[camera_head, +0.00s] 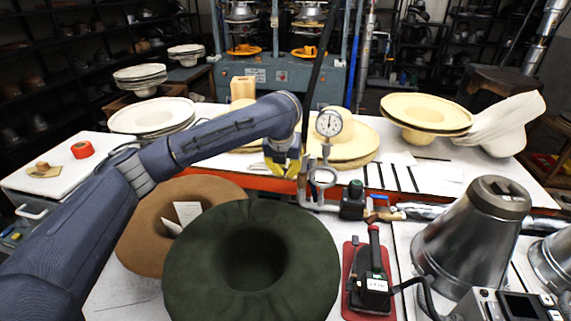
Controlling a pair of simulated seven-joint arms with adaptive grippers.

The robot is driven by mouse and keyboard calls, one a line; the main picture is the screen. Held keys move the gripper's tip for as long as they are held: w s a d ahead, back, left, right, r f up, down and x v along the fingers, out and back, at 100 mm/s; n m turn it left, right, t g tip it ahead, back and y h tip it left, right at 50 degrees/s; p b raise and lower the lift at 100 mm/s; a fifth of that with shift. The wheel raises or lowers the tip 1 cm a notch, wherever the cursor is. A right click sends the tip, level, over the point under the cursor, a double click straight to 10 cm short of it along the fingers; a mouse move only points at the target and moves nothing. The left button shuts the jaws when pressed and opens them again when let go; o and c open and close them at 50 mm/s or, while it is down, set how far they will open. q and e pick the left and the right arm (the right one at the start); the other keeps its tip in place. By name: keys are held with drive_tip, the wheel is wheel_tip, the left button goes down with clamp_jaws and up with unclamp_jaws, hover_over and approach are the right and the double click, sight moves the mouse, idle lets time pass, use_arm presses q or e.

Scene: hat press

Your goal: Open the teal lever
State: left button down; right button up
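My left gripper (283,172), with yellow fingers pointing down, hangs in front of the table's orange edge, just left of a pipe fitting with a round pressure gauge (329,123). The gap between its fingers is too small to tell. My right gripper is not in view.
A dark green hat (302,240) and a brown hat (137,235) lie below my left arm. A black-and-red hand tool (372,280) stands on a red pad. A metal cone (465,245) stands at right. Cream hats (425,112) fill the back table.

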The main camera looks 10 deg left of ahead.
use_arm(q)
drive_tip(key=w+f, duration=0.4)
drive_tip(key=w, duration=0.2)
drive_tip(key=shift+f, duration=0.4)
drive_tip(key=shift+w, duration=0.1)
drive_tip(key=shift+w+r, duration=0.3)
drive_tip(key=shift+w, duration=0.25)
drive_tip(key=shift+w+r, duration=0.25)
drive_tip(key=shift+w, duration=0.3)
